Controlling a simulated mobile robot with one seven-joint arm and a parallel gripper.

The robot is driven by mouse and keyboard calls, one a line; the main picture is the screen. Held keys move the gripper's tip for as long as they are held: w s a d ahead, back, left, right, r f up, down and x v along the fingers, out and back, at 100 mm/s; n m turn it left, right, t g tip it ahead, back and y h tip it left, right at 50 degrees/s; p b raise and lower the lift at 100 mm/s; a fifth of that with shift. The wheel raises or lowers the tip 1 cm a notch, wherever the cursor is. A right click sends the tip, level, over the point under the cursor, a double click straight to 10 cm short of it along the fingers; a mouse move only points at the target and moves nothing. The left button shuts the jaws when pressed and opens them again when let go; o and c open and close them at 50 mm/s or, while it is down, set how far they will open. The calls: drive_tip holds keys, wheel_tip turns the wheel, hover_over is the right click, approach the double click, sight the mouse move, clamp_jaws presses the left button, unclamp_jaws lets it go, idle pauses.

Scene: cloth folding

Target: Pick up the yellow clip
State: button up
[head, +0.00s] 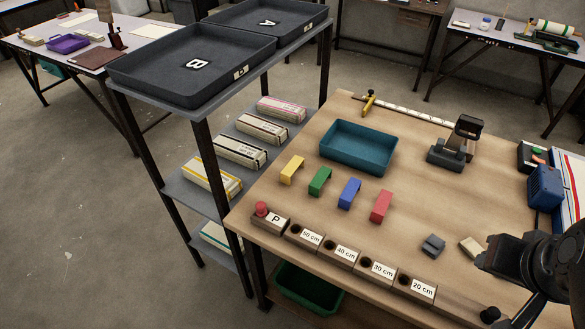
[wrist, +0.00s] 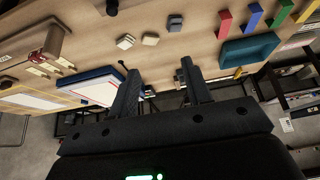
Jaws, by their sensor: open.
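The yellow clip (head: 291,170) stands on the wooden table, leftmost in a row with a green clip (head: 320,181), a blue clip (head: 349,194) and a red clip (head: 381,206). In the wrist view the yellow clip (wrist: 307,12) is at the upper right edge, tilted by the camera angle. My gripper (wrist: 160,70) is open, with nothing between its two dark fingers. It is well apart from the yellow clip. In the head view my dark arm is at the lower right, and its fingers cannot be made out.
A teal tray (head: 358,147) lies just behind the clips. Labelled blocks (head: 304,236) with holes line the table's front edge, one with a red knob. A dark device (head: 452,148) stands behind right. A shelf (head: 180,190) with trays and boxes adjoins the left. Table around the clips is clear.

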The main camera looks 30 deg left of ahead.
drive_tip(key=shift+o, duration=1.2)
drive_tip(key=w+a+r+n+g, duration=0.2)
drive_tip(key=w+a+r+n, duration=0.1)
drive_tip(key=w+a+n, duration=0.9)
drive_tip(key=n+g, duration=0.4)
drive_tip(key=n, duration=2)
hover_over(285, 175)
drive_tip(key=f, duration=2.5)
drive_tip(key=shift+s+d, duration=0.2)
drive_tip(key=shift+d, duration=0.1)
drive_tip(key=shift+w+a+f, duration=0.15)
drive_tip(key=shift+a+f, duration=0.05)
drive_tip(key=shift+f, duration=1.4)
drive_tip(key=shift+w+a+f, duration=0.1)
drive_tip(key=shift+a+f, duration=0.05)
drive_tip(key=shift+f, duration=1.4)
drive_tip(key=c, duration=1)
